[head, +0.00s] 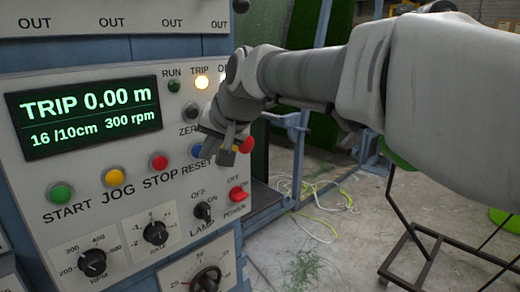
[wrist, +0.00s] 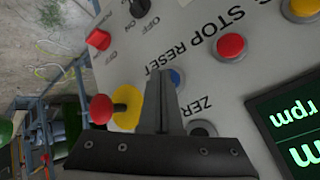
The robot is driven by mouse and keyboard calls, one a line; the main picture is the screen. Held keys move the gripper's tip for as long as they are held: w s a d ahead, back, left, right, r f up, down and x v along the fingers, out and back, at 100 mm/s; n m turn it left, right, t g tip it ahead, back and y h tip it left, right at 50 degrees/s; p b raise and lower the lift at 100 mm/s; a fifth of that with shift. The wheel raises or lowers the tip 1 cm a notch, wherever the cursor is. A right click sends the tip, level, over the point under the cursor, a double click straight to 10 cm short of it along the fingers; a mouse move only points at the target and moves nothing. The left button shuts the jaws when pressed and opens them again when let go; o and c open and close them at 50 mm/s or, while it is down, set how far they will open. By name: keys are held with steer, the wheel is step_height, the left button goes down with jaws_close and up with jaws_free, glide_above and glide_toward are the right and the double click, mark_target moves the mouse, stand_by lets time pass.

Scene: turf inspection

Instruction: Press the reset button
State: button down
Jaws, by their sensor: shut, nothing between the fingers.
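The blue reset button (head: 196,150) is on the grey control panel (head: 120,165), above the word RESET. I cannot tell whether the fingertips touch the panel.
The red stop button (head: 158,161) is left of reset, and the ZERO button (head: 192,112) is above. A red mushroom button on a yellow base (wrist: 126,105) is close to my fingers. A red power switch (head: 237,194) is lower right. Cables (head: 325,200) lie on the floor.

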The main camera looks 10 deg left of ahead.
steer(key=shift+w+a, duration=0.25)
steer(key=shift+a, duration=0.05)
stand_by(0.5)
steer(key=shift+d, duration=0.1)
steer(key=shift+s+d+b, duration=0.35)
steer(key=shift+s+d, duration=0.25)
stand_by(0.4)
steer(key=shift+s+d+b, duration=1.15)
steer(key=shift+s+d, duration=0.45)
steer(key=shift+d, duration=0.3)
